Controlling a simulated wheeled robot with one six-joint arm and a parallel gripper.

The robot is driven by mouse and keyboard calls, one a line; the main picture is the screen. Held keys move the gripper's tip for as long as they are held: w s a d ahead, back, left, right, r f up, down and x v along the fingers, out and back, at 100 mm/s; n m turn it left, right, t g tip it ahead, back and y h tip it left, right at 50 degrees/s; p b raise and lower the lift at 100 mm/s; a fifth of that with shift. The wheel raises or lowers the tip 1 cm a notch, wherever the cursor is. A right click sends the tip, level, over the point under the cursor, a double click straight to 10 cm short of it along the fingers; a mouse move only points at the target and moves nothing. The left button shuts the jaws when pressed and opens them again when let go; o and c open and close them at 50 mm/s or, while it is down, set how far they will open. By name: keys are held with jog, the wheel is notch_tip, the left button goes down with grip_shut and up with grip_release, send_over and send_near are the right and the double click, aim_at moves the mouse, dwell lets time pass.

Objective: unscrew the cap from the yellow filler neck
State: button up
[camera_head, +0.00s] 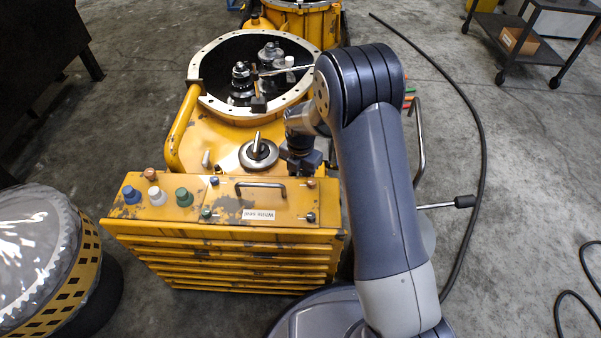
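The yellow housing (212,128) stands in the middle of the view, with a wide open round top. A filler neck with a cap cannot be made out for certain. A round silver disc (258,156) with an upright metal stub sits on the housing's sloped front part. My gripper (301,164) is dark and points down just right of this disc, above the front panel's back edge. It appears apart from the disc. My grey arm partly hides the gripper and the housing's right side; the fingers and anything between them cannot be made out.
The yellow front panel (228,217) carries blue, white and green knobs, a metal handle and a label. Dark shafts (243,80) stand inside the round opening (207,98). A black cable (478,130) runs along the floor at right. A wrapped round part (30,245) stands at left.

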jog(key=n, duration=0.5)
jog(key=shift+p, duration=0.3)
jog(key=o, duration=1.7)
jog(key=shift+o, duration=0.2)
jog(key=shift+r+p, duration=1.6)
jog(key=shift+r, duration=0.65)
jog(key=shift+o, duration=0.2)
